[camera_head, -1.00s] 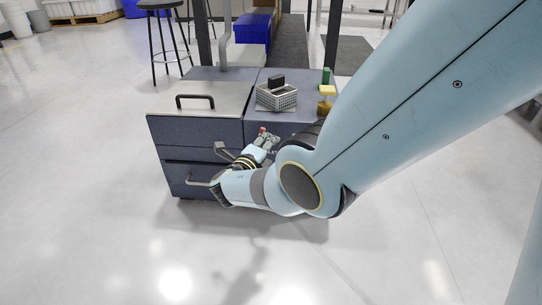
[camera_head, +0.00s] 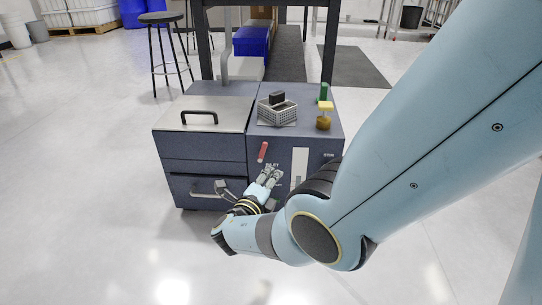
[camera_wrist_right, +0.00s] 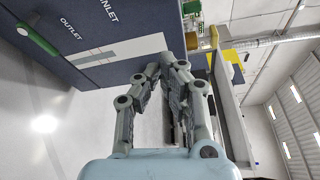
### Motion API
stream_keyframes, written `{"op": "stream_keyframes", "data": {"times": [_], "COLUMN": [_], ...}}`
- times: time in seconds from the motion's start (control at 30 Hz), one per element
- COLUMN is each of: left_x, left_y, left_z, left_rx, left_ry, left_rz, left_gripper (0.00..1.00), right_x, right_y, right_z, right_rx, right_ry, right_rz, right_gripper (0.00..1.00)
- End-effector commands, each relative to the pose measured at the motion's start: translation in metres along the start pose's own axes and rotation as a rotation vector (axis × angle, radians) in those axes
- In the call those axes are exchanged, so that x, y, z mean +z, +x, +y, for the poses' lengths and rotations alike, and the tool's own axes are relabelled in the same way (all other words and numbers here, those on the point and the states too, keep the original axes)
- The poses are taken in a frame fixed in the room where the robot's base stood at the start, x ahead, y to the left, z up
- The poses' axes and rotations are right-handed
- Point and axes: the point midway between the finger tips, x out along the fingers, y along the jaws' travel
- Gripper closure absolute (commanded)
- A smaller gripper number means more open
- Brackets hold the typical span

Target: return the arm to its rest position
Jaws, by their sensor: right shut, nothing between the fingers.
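My right gripper (camera_head: 268,176) is in front of the right half of a blue-grey cabinet (camera_head: 204,150), its fingers pointing toward the front panel. In the right wrist view the fingers (camera_wrist_right: 167,66) are close together with nothing between them. A red handle (camera_head: 263,152) on the front panel shows just above the fingertips, apart from them. A green handle (camera_wrist_right: 38,36) beside the OUTLET label shows at upper left in the wrist view. My left gripper is not in view.
A stool (camera_head: 161,18) stands behind. The floor in front is clear.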

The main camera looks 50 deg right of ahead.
Motion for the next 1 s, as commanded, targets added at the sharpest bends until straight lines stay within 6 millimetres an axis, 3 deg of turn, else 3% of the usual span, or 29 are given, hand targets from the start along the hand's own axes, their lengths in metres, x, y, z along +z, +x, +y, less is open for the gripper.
{"op": "stream_keyframes", "data": {"times": [0.73, 0.87, 1.0], "left_x": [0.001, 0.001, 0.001], "left_y": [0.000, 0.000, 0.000], "left_z": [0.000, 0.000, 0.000], "left_rx": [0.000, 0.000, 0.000], "left_ry": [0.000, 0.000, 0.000], "left_rz": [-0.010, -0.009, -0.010], "left_gripper": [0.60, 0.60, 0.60], "right_x": [-0.005, -0.040, -0.118], "right_y": [-0.007, -0.015, -0.032], "right_z": [0.003, 0.018, 0.037], "right_rx": [0.003, 0.020, 0.043], "right_ry": [-0.008, -0.061, -0.132], "right_rz": [0.001, 0.009, 0.036], "right_gripper": [1.00, 1.00, 1.00]}}
